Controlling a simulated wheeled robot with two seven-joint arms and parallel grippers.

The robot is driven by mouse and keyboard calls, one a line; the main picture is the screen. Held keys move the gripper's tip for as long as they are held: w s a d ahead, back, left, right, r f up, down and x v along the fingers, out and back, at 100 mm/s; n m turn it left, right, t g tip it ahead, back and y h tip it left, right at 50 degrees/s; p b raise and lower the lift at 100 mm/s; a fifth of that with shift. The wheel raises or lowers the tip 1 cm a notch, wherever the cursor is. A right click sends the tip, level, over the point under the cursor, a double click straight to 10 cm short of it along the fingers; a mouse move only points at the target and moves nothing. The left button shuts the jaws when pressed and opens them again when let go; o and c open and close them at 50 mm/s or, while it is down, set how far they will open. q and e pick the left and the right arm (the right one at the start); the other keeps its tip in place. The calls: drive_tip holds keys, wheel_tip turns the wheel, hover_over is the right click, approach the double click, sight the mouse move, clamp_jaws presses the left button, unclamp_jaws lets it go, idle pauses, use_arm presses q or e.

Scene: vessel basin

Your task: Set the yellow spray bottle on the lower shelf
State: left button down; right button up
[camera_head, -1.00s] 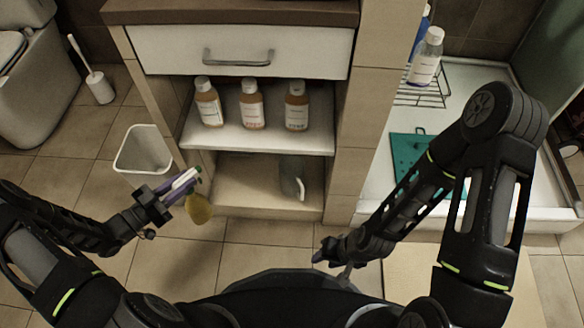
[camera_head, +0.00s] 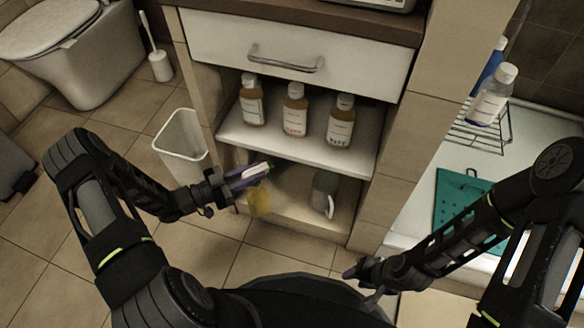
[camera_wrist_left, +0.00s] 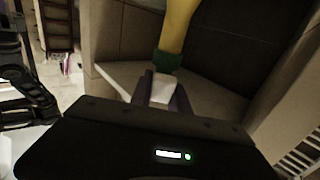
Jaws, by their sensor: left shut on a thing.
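My left gripper (camera_head: 250,176) is shut on the yellow spray bottle (camera_head: 259,203), near its white head. In the left wrist view the bottle's yellow body (camera_wrist_left: 178,25) and green collar (camera_wrist_left: 167,60) extend away beyond the fingers. In the head view the bottle overlaps the left part of the lower shelf (camera_head: 290,205); I cannot tell whether it is inside the opening or touching the shelf. My right gripper (camera_head: 364,277) is low in front of the cabinet with nothing visible in it; its jaws are too dark to judge.
The upper shelf (camera_head: 265,138) holds three amber bottles (camera_head: 294,112). A white bin (camera_head: 180,148) stands left of the cabinet. The lower shelf's middle looks bare.

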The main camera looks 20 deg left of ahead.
use_arm(q)
drive_tip(key=b+x, duration=0.2)
drive_tip(key=x, duration=0.9)
drive_tip(key=shift+w, duration=0.2)
drive_tip(key=shift+d, duration=0.15)
drive_tip(key=shift+f+b, duration=0.85)
drive_tip(key=shift+f, duration=0.85)
drive_tip(key=shift+f, duration=0.2)
drive_tip(key=c, duration=1.3)
unclamp_jaws()
drive_tip(key=shift+o, duration=0.2)
